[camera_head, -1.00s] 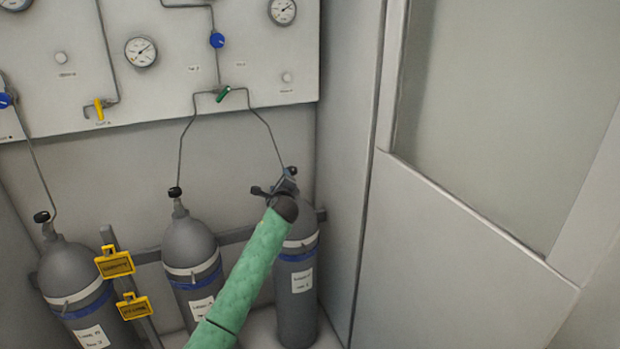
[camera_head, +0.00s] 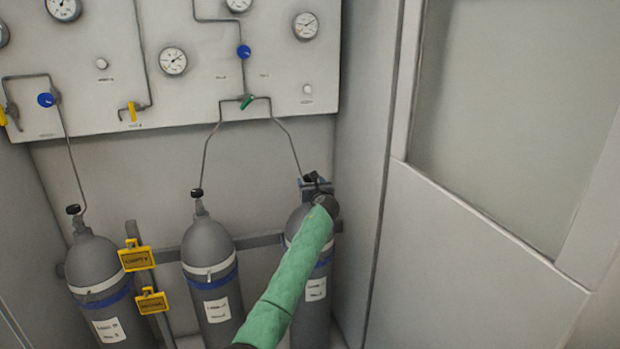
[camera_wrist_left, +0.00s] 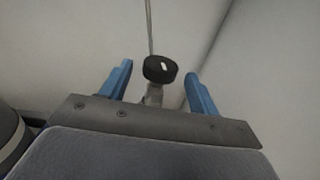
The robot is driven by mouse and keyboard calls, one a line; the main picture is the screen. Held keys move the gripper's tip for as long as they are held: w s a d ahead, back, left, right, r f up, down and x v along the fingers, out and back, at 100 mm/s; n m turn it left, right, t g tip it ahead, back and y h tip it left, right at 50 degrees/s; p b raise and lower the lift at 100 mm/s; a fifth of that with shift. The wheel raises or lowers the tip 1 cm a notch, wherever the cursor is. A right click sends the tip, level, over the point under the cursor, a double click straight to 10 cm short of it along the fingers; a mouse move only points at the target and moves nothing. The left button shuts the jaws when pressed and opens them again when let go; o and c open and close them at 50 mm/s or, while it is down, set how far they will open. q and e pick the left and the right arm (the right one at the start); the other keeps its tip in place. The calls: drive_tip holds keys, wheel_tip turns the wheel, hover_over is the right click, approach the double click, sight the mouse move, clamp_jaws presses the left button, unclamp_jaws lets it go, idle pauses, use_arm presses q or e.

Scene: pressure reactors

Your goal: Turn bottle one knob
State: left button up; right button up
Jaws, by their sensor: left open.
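Three grey gas bottles stand in a row against the wall: a left bottle (camera_head: 92,263), a middle bottle (camera_head: 207,243) and a right bottle (camera_head: 317,312). Their labels are too blurred to read. My left gripper (camera_head: 315,182) is at the top of the right bottle, and my green-sleeved arm covers part of that bottle. The fingers are open, with a gap on each side of the knob. My right gripper is not in view.
A wall panel (camera_head: 110,100) with gauges, blue knobs and a green valve handle (camera_head: 247,102) is above the bottles. Thin tubes run down to the bottle tops. Yellow tags (camera_head: 137,257) hang between the left and middle bottles. A cabinet wall (camera_head: 480,260) stands close on the right.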

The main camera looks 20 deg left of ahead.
sight(308, 176)
use_arm(q)
drive_tip(key=shift+p+x, duration=0.3)
drive_tip(key=shift+x, duration=2.1)
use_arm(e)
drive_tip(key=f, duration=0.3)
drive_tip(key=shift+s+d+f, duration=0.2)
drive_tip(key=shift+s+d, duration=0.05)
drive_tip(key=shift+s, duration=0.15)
use_arm(q)
drive_tip(key=c, duration=1)
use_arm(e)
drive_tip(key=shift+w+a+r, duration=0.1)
